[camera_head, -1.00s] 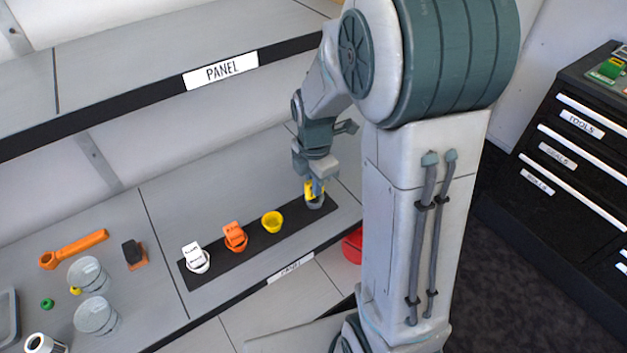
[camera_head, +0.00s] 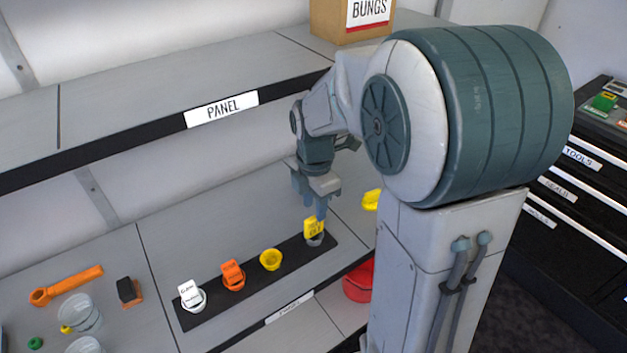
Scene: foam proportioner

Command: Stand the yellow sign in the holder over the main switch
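The main switch's label is not readable here.
On the strip are a yellow cup (camera_head: 270,260), an orange holder with orange sign (camera_head: 233,275) and a white one with white sign (camera_head: 190,296). An orange wrench (camera_head: 68,284) and clear cups (camera_head: 82,315) lie left. The upper shelf (camera_head: 150,100) overhangs behind.

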